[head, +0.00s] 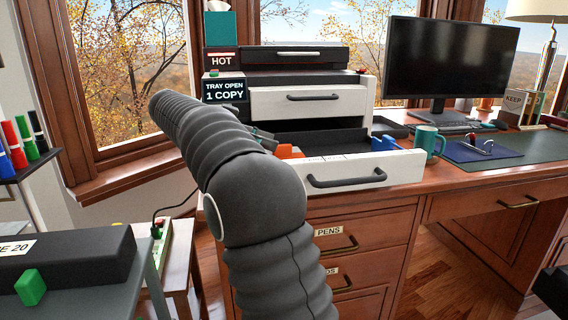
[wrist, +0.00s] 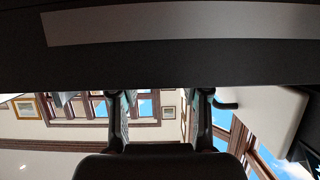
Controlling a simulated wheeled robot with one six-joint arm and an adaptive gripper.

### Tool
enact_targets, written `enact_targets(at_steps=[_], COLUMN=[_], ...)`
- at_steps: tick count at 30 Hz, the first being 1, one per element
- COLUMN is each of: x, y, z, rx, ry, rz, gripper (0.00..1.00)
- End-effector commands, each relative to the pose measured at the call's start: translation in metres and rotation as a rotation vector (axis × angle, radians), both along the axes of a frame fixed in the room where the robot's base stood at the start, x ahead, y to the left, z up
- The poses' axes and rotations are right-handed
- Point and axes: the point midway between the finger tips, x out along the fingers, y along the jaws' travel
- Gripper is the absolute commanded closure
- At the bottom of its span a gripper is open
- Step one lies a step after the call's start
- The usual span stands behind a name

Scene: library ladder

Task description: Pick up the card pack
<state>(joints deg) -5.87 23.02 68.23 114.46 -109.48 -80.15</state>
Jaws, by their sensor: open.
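I cannot clearly make out a card pack in either view. My gripper is mostly hidden behind my arm in the head view, at the tray. In the wrist view my gripper (wrist: 160,98) has its two fingers apart, with nothing seen between them. A wide dark surface with a pale strip (wrist: 190,22) fills the top of that view, close to the fingertips.
The printer (head: 310,103) stands over the tray on the wooden desk. A teal mug (head: 427,142) stands close to the tray's right end. A monitor (head: 450,60) and blue mat (head: 480,150) lie farther right. A grey surface with a black box (head: 65,262) is at left.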

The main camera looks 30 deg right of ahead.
Motion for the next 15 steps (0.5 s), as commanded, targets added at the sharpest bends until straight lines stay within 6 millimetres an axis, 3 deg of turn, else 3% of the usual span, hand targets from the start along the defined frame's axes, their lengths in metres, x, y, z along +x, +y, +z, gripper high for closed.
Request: enact_targets(at_steps=[10, 15], x=[-0.012, -0.013], y=[-0.039, -0.046], z=[-0.014, -0.015], rx=[-0.001, -0.002], ry=[0.0, 0.0], rz=[-0.003, -0.004], gripper=[0.54, 0.54])
